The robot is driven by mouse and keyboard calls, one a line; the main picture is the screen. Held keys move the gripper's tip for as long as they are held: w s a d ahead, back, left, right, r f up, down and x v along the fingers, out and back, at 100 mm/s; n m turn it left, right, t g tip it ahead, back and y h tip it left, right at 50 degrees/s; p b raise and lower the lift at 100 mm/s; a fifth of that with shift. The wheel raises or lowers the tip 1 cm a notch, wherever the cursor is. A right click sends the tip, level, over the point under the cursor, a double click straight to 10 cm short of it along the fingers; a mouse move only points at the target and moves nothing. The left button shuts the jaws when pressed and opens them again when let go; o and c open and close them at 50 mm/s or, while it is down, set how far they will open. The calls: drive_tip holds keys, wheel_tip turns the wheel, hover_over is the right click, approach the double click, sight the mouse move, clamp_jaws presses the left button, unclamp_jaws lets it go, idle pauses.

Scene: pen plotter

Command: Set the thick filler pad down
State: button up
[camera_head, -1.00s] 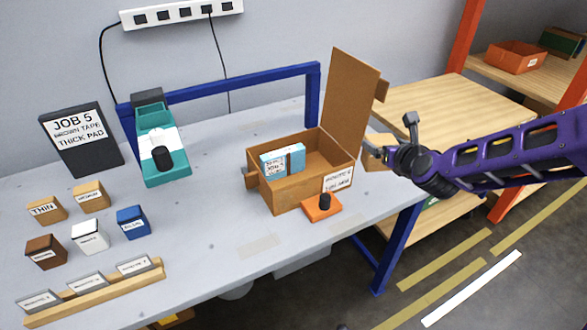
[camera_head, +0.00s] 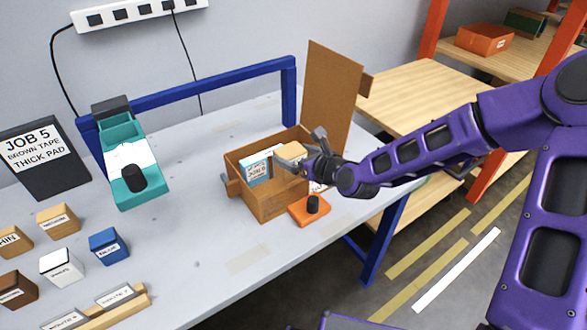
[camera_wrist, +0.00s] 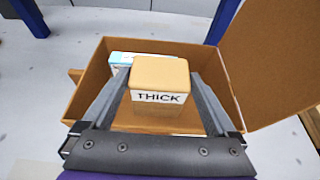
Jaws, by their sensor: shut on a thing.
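The thick filler pad (camera_wrist: 159,75) is a tan block labelled "THICK". My gripper (camera_head: 302,158) is shut on it, with one finger on each side in the wrist view. The pad also shows in the head view (camera_head: 290,152), at the mouth of the open cardboard box (camera_head: 282,200). In the wrist view the pad is over the box interior; I cannot tell whether it touches the box floor. A blue and white item (camera_head: 258,170) sits in the left part of the box, beside the pad.
The box's tall flap (camera_head: 333,95) stands up on the right. An orange block with a black knob (camera_head: 310,209) is in front of the box. A teal tape dispenser (camera_head: 130,165), small labelled blocks and a "JOB 5" sign (camera_head: 38,155) are to the left.

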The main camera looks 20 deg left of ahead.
sight(295, 179)
drive_tip(key=shift+f+b, duration=0.3)
drive_tip(key=shift+f, duration=1.55)
drive_tip(key=shift+f+b, duration=0.35)
drive_tip(key=shift+f, duration=0.25)
drive_tip(key=o, duration=1)
